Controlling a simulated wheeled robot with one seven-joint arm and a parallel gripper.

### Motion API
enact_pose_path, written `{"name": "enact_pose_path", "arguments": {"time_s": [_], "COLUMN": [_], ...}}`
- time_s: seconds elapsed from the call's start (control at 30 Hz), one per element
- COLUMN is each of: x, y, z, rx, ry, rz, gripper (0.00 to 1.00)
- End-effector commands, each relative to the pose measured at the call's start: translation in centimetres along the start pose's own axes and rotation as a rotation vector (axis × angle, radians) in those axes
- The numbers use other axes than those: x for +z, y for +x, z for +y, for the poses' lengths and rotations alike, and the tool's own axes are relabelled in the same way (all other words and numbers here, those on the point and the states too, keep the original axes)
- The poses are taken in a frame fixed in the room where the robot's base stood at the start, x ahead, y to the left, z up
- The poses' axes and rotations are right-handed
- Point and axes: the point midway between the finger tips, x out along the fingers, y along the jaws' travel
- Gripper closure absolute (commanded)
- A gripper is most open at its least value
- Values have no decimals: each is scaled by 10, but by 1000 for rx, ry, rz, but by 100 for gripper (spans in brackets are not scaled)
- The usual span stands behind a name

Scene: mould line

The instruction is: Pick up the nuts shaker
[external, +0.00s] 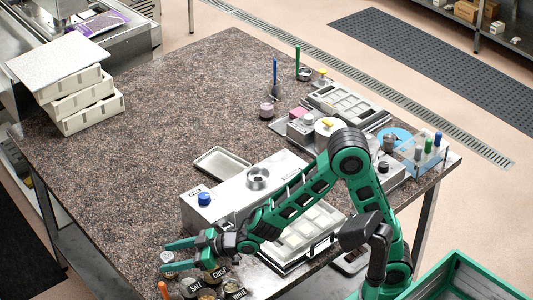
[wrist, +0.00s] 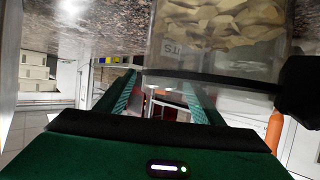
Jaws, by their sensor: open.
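The nuts shaker (wrist: 220,45) is a clear jar of pale, chopped pieces with a dark band, large and close in the wrist view. Part of its label reads "TS". In the external view a jar labelled "CHOP" (external: 218,273) appears to be the same one, partly hidden under my gripper's body. My gripper (external: 164,256) is open at the near left of the table, its two green fingers pointing left. In the wrist view my gripper (wrist: 160,84) shows its fingers apart, and the shaker overlaps the right finger; I cannot tell whether they touch.
Jars labelled "SALT" (external: 191,287) and "WHITE" (external: 237,294) stand close by. A steel unit with a blue knob (external: 204,198) and a white mould tray (external: 302,234) lie to the right. White stacked boxes (external: 88,103) stand far left. The table's left middle is clear.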

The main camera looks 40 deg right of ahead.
Motion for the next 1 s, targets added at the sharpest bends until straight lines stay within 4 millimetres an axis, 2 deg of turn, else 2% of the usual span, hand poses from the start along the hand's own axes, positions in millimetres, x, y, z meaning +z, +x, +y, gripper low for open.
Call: {"name": "enact_pose_path", "arguments": {"time_s": [0.03,0.07,0.23,0.67,0.83,0.93,1.0], "x": [0,0,0,-5,-23,-42,-47], "y": [0,0,0,-2,-9,-18,-25], "z": [0,0,0,0,1,1,-19], "rx": [0,0,0,0,1,1,-6], "ry": [0,0,0,0,1,2,-3], "rz": [0,0,0,2,4,7,4], "gripper": [39,44,84,86,86,86,86]}}
